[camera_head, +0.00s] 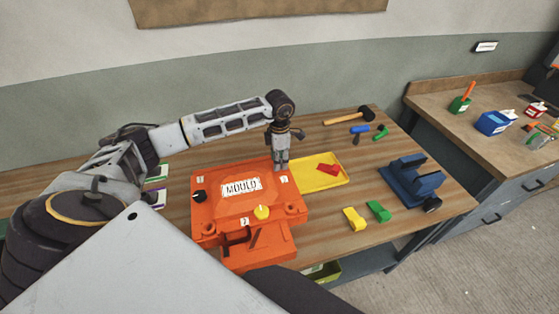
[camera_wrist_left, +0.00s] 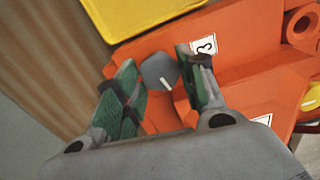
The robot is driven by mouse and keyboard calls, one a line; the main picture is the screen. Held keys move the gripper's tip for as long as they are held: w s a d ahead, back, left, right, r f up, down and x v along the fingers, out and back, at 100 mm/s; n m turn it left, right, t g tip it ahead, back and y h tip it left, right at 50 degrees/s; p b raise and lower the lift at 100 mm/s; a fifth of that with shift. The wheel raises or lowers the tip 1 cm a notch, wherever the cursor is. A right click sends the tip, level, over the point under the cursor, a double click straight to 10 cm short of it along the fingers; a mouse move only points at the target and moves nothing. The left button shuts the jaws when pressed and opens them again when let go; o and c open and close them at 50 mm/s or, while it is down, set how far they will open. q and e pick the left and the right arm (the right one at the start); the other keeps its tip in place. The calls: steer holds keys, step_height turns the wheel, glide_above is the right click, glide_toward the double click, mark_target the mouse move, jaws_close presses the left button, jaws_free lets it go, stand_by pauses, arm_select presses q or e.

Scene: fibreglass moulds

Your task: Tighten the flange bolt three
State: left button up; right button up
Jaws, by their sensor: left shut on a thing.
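The orange mould (camera_head: 232,205) lies on the wooden bench with a white MOULD label on top. My left gripper (camera_head: 281,167) points down at its far right corner. In the left wrist view, a grey round bolt head (camera_wrist_left: 160,71) with a white line on it sits between the two green-padded fingers (camera_wrist_left: 158,80), beside a tag reading 3 (camera_wrist_left: 205,45). The gripper is shut on this bolt head. In the head view the gripper hides it. A black knob (camera_head: 199,196) stands at the mould's left side and a yellow knob (camera_head: 262,212) at its front. My right gripper is out of view.
A yellow tray (camera_head: 335,179) with a red piece (camera_head: 328,169) lies right of the mould. Yellow (camera_head: 354,219) and green (camera_head: 378,211) blocks, a blue fixture (camera_head: 415,178) and a hammer (camera_head: 349,117) are farther right. Bare bench shows between them.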

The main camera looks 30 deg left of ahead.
arm_select(q)
steer(key=o, duration=1)
step_height(320, 180, up, 12)
stand_by(0.6)
stand_by(0.6)
